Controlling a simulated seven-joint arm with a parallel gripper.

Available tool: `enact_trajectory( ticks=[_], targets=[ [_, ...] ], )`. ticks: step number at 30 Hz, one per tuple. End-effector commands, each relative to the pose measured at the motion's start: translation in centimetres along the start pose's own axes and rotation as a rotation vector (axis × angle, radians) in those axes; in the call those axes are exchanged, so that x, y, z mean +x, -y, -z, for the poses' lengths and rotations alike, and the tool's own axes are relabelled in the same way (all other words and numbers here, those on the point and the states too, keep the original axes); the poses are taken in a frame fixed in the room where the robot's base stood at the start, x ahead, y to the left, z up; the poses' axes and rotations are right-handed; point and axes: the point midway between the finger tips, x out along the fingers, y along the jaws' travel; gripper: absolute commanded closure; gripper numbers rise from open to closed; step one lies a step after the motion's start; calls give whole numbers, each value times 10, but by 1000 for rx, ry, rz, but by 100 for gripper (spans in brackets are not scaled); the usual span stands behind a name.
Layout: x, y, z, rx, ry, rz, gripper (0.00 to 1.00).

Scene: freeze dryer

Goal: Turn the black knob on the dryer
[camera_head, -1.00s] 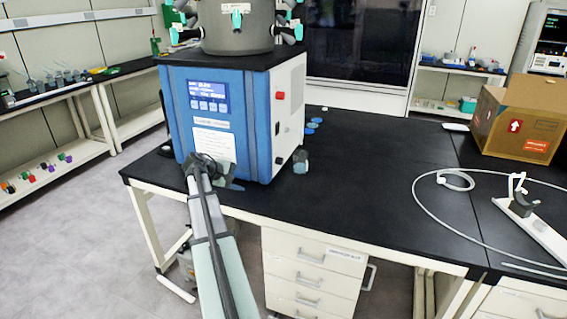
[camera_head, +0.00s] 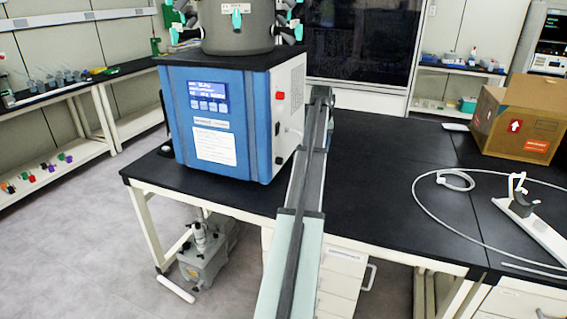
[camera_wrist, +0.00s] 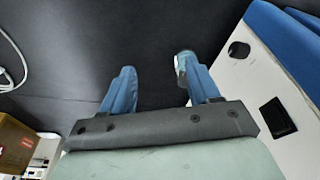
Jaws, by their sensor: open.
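The dryer (camera_head: 215,115) has a blue front and a white side panel, and stands on the black bench. In the head view, small dark fittings (camera_head: 279,160) show on its side, near the front edge. In the wrist view, the side panel (camera_wrist: 252,85) is at the right, with a black rounded fitting (camera_wrist: 238,50) and a black rectangular one (camera_wrist: 277,117). I cannot tell for sure which fitting is the knob. My gripper (camera_wrist: 155,72) is open beside this panel, above the bench. A small pale grey object (camera_wrist: 182,64) shows by the right fingertip. In the head view my arm hides my fingers.
A red switch (camera_head: 280,95) is high on the dryer's side. A cardboard box (camera_head: 520,118) stands at the right rear of the bench (camera_head: 385,190). A white hose (camera_head: 416,205) loops on the right. The middle of the bench is clear.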

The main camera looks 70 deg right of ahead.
Motion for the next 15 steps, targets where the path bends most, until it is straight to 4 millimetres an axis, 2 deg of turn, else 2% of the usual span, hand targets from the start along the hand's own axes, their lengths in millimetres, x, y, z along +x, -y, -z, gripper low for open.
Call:
enact_trajectory(
  ticks=[3,9,15],
  targets=[
    [25,-1,1,193,20,186,39],
    [69,17,-1,534,117,500,39],
    [101,31,-2,880,297,805,39]
  ],
)
